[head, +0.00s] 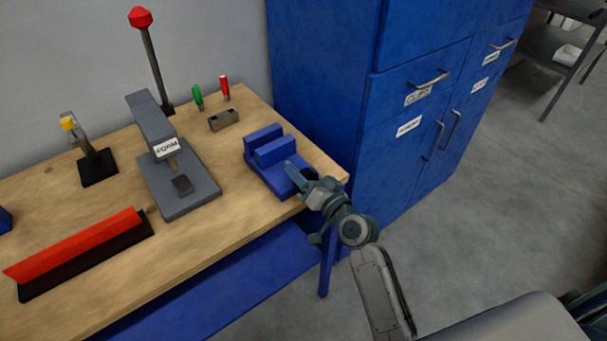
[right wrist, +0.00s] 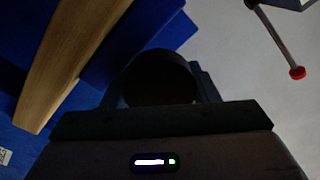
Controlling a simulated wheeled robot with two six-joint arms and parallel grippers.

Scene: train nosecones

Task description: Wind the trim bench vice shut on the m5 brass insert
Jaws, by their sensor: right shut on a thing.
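The blue bench vice (head: 263,170) stands near the right front corner of the wooden bench. Its two jaw blocks show a dark gap between them. My right gripper (head: 296,176) is at the vice's front end, shut on what appears to be its handle, which the fingers mostly hide. In the right wrist view a blue block, likely the vice (right wrist: 135,45), shows beyond the dark gripper body. I cannot make out the m5 brass insert in either view. My left gripper is not in view.
The wooden bench (head: 225,230) also holds a grey press (head: 190,190) marked FORM, a red bar tool (head: 75,245), a small yellow-topped tool (head: 95,165), a small block (head: 223,120), and green and red-handled tools. Blue cabinets (head: 410,170) stand to the right; bare floor lies in front.

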